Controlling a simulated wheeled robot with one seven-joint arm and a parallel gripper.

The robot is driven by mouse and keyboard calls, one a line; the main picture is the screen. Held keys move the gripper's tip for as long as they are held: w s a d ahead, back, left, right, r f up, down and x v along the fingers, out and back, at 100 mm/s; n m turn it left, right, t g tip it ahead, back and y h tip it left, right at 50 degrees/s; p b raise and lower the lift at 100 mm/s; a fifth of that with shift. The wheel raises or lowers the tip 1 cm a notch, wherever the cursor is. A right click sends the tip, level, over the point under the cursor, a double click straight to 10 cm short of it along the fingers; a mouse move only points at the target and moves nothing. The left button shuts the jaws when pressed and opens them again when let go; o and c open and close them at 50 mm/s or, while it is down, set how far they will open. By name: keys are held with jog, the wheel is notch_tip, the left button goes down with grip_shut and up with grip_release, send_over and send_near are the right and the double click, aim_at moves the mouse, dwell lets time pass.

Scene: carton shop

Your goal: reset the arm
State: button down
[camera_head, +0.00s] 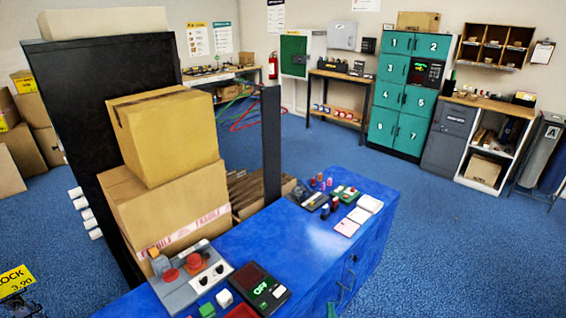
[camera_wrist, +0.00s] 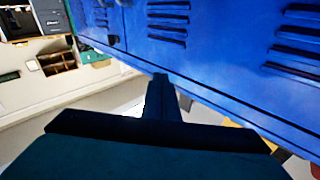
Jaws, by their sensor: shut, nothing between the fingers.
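My gripper (camera_wrist: 161,84) shows in the wrist view as a dark shape with its fingers together, and nothing is seen between them. It is close to a blue metal front with vent slots (camera_wrist: 168,22), which fills the upper right of that view. I cannot tell whether it touches it. In the head view my gripper cannot be made out clearly. The blue counter (camera_head: 318,240) stands in front of me there.
The counter holds a control box with red buttons (camera_head: 190,275), a lit display (camera_head: 258,290) and several small items. Stacked cartons (camera_head: 165,135) stand at its left by a black panel (camera_head: 85,90). Teal numbered lockers (camera_head: 409,95) stand at the back. Blue floor (camera_head: 460,240) is clear at right.

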jog(key=s+a+m, duration=0.2)
jog(key=s+a, duration=0.6)
jog(key=a, duration=0.6)
jog(key=s+a+r+h, duration=0.1)
jog(key=s+a, duration=0.3)
jog(key=s, duration=0.3)
jog(key=s+a+r+h, duration=0.1)
jog(key=s+a+r, duration=0.15)
jog(key=s, duration=0.55)
jog(key=s+a+r+g, duration=0.1)
jog(key=s+r, duration=0.2)
jog(key=s, duration=0.4)
jog(key=s+r+g, duration=0.1)
jog(key=s+r, duration=0.1)
jog(key=s, duration=0.6)
jog(key=s+d+r+n+g+y, duration=0.1)
jog(key=s+d+r+n+y, duration=0.1)
jog(key=s+r, duration=0.8)
notch_tip(320, 180, up, 3)
jog(key=shift+s+d+n+g, duration=0.3)
jog(key=shift+d+n+g, duration=0.1)
jog(key=shift+d+n, duration=0.35)
